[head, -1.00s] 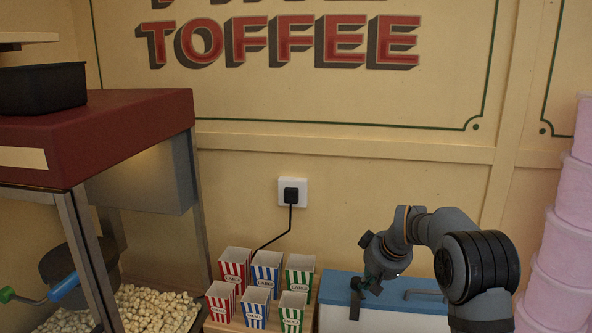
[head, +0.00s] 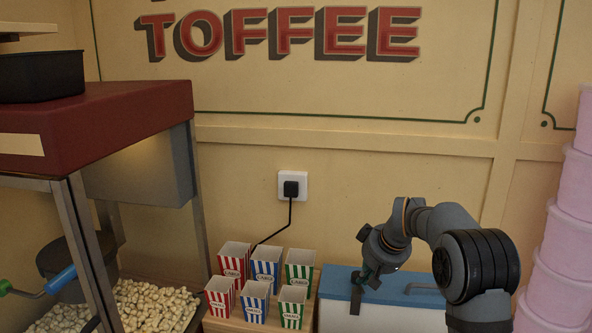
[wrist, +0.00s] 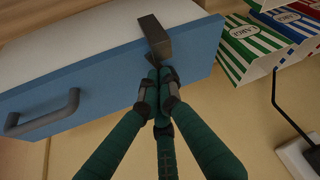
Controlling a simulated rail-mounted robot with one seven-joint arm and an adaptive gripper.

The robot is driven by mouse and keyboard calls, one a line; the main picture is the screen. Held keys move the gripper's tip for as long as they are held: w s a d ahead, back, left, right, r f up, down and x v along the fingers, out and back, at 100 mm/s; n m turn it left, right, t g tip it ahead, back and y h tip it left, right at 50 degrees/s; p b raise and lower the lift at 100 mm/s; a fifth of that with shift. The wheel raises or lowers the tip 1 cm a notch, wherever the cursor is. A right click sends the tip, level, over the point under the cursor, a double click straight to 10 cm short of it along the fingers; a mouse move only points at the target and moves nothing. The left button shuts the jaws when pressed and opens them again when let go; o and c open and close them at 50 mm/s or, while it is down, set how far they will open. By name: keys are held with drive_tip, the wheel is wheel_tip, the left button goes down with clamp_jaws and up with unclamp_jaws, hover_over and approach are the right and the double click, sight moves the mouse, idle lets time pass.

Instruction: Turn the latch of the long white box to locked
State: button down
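The long white box (head: 400,318) with a blue lid (head: 335,284) stands at the lower right in the head view, partly behind my arm. In the wrist view its blue lid edge (wrist: 95,73) runs across the top. The latch (wrist: 153,38), a dark grey block, sits across that edge in the wrist view; in the head view it is a small dark piece (head: 355,300) at the front edge. My gripper (wrist: 158,90) has its green fingers together, tips right at the latch's near end. I cannot tell whether they touch it. My gripper (head: 368,278) points down in the head view.
A grey lid handle (wrist: 42,115) is beside the latch. Several striped cartons (head: 255,295) stand on a wooden stand left of the box, and a plug (head: 291,188) with a cable is behind them. Pink tubs (head: 565,240) stack at right. A popcorn machine (head: 95,130) is at left.

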sight(362, 291)
drive_tip(key=shift+s+a+f+b, duration=0.1)
drive_tip(key=shift+a+b, duration=0.25)
drive_tip(key=shift+a, duration=0.05)
drive_tip(key=shift+s+f+b, duration=0.1)
drive_tip(key=shift+s+b, duration=0.15)
drive_tip(key=shift+b, duration=0.15)
drive_tip(key=r+p, duration=0.5)
drive_tip(key=r, duration=0.1)
drive_tip(key=shift+d+r, duration=0.15)
drive_tip(key=shift+d, duration=0.05)
drive_tip(key=c, duration=2.5)
unclamp_jaws()
drive_tip(key=shift+c, duration=0.2)
